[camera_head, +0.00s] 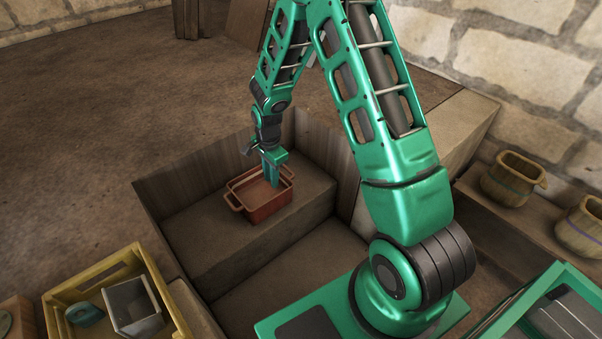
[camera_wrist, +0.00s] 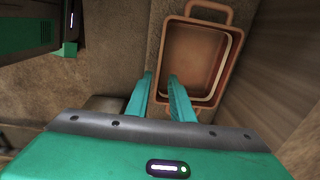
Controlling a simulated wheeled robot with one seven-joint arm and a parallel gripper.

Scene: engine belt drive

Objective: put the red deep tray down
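The red deep tray (camera_head: 262,203) has a rim and loop handles. It appears to sit upright on the raised step inside a sunken pit. My gripper (camera_head: 271,182) points down at the tray's rim. In the wrist view the tray (camera_wrist: 199,60) is seen from above and looks empty inside. My gripper (camera_wrist: 160,77) has its two fingers apart, with the tray's left wall running between them, one finger outside and one over the inside. No firm contact shows. The tray's underside is hidden.
The pit's step (camera_head: 205,245) has bare room left of and in front of the tray. Wooden walls (camera_head: 190,180) close the pit behind. A yellow crate (camera_head: 75,290) with a grey box (camera_head: 134,305) stands lower left. Clay pots (camera_head: 512,178) stand right.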

